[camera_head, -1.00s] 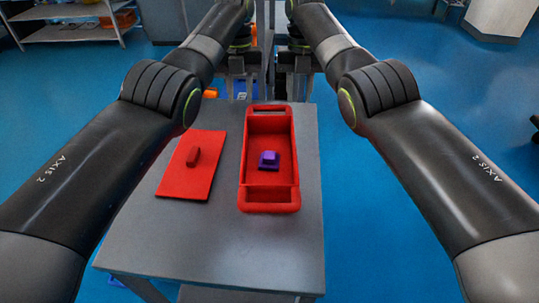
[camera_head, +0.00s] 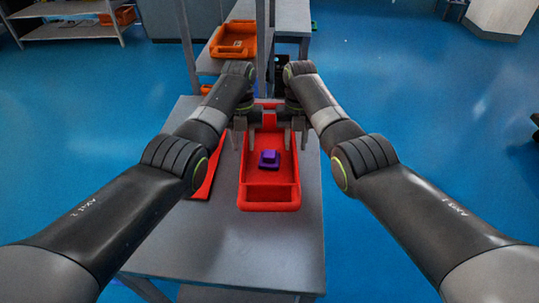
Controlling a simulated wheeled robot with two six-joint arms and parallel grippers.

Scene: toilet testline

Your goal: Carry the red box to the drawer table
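The red box (camera_head: 269,194) sits on a grey table (camera_head: 250,245), with a purple block (camera_head: 269,159) inside. My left gripper (camera_head: 244,140) is at the box's far left side. My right gripper (camera_head: 295,139) is at its far right side. Both point down with fingers apart, seemingly straddling the side walls; contact cannot be told. The red lid (camera_head: 207,180) lies left of the box, mostly hidden by my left arm. I cannot tell which furniture is the drawer table.
Behind the table stands a grey shelf rack (camera_head: 291,18) holding an orange tray (camera_head: 233,40). Another shelf (camera_head: 70,34) with an orange bin (camera_head: 117,16) is at the far left. Blue floor (camera_head: 430,130) is open on the right.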

